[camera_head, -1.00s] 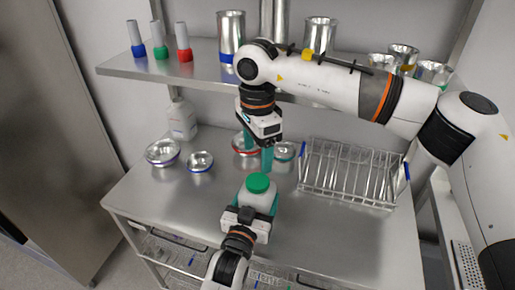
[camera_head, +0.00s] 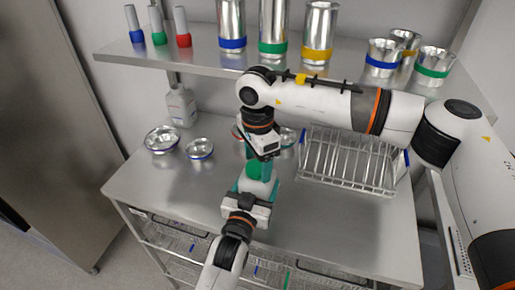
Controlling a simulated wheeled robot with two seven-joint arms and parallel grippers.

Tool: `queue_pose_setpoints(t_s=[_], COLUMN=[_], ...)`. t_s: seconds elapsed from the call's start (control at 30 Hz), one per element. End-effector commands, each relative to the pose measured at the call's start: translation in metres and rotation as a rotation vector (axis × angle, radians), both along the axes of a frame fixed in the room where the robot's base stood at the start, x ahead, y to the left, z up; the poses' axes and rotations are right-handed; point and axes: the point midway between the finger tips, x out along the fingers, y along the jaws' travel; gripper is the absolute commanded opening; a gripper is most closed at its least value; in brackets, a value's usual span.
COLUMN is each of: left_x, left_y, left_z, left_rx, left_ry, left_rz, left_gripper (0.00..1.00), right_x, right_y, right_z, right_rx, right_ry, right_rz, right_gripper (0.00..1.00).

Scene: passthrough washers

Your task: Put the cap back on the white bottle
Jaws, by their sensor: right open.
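The white bottle (camera_head: 256,186) stands upright near the middle of the bench, partly hidden by my grippers. Its green cap (camera_head: 254,171) sits on top of it; I cannot tell whether it is tightened. My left gripper (camera_head: 256,188), coming from the bottom of the view, has its teal fingers on either side of the bottle and looks shut on it. My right gripper (camera_head: 259,168) points down over the bottle, its open teal fingers at the cap and partly hiding it.
Metal bowls (camera_head: 162,139) stand at the bench's back left. A wire rack (camera_head: 347,165) stands on the right. Another white bottle (camera_head: 181,106) stands by the back wall. The shelf (camera_head: 200,58) above holds metal beakers and colour-based tools. The bench front is clear.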

Motion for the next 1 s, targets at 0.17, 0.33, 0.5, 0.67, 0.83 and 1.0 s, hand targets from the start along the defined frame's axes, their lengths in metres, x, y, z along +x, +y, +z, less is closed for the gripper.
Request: queue_pose_setpoints(t_s=[0.17, 0.33, 0.5, 0.67, 0.83, 1.0], left_x=[0.0, 0.0, 0.0, 0.0, 0.0, 0.0], left_y=[0.0, 0.0, 0.0, 0.0, 0.0001, 0.0001], left_z=[-0.0003, -0.0003, -0.0004, -0.0004, -0.0004, -0.0005], left_rx=[0.0, 0.0, 0.0, 0.0, 0.0, 0.0], left_ry=[0.001, 0.001, 0.001, 0.001, 0.001, 0.001], left_rz=[0.0, 0.0, 0.0, 0.0, 0.0, 0.0], left_gripper=[0.12, 0.12, 0.12, 0.12, 0.12, 0.12], right_x=[-0.0001, -0.0001, -0.0001, -0.0001, -0.0002, -0.0002], right_y=[0.0002, 0.0003, 0.0003, 0.0003, 0.0004, 0.0006], right_z=[-0.0057, -0.0055, -0.0053, -0.0052, -0.0052, -0.0052], right_rx=[0.0, 0.0, 0.0, 0.0, 0.0, 0.001], right_ry=[0.0, 0.0, 0.0, 0.0, 0.0, 0.0], right_rz=[0.0, 0.0, 0.0, 0.0, -0.035, -0.303], right_gripper=[0.69, 0.69, 0.46, 0.24, 0.24, 0.24])
